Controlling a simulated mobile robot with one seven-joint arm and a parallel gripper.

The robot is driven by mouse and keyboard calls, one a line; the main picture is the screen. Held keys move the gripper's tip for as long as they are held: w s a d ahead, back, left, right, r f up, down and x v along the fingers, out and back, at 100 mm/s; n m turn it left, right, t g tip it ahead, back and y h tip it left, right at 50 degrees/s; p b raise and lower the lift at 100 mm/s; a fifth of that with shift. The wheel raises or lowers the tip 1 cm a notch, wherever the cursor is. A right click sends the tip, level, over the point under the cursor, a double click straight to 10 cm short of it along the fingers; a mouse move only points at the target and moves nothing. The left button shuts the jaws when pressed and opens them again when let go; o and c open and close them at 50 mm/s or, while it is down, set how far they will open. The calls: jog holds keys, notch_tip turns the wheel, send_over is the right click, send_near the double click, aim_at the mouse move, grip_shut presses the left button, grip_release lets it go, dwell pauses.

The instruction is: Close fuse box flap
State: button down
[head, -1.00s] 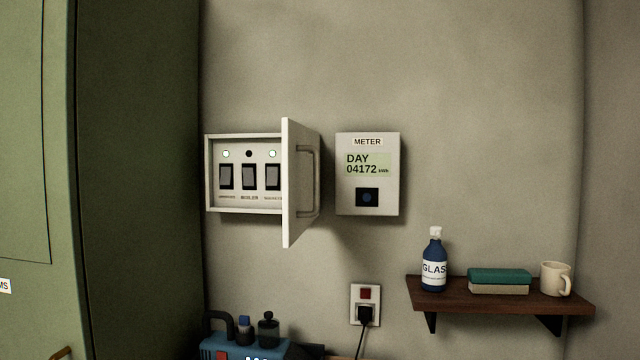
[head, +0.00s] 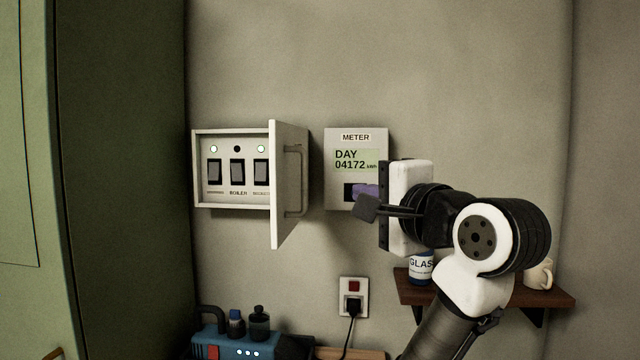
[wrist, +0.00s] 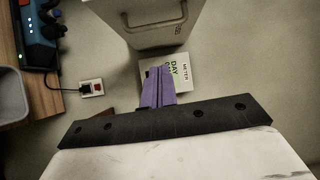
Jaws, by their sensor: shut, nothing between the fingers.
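The fuse box (head: 196,170) hangs on the wall at left in the head view, with switches and small lamps inside. Its flap (head: 277,185) is hinged at the right and stands open, sticking out toward me, with a handle (head: 296,180) on its outer face. The flap also shows at the top of the wrist view (wrist: 150,32). My gripper (head: 364,203) is shut and empty. It is to the right of the flap, apart from it, in front of the meter's lower part. In the wrist view its purple fingers (wrist: 158,86) are together.
The meter (head: 342,148) is on the wall right of the flap. A socket with a plug (head: 353,300) is below. A shelf (head: 545,293) with a bottle (head: 421,266) and a mug (head: 540,274) is at right, partly behind my arm. A blue toolbox (head: 240,345) is at lower left.

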aim_at(303, 176)
jog(key=a+p+x, duration=0.1)
jog(key=p+x, duration=0.5)
jog(key=x, duration=0.5)
jog(key=shift+a+f+m, duration=0.3)
jog(key=shift+a+f, duration=0.1)
jog(key=shift+a, duration=0.1)
jog(key=shift+s+a, duration=0.1)
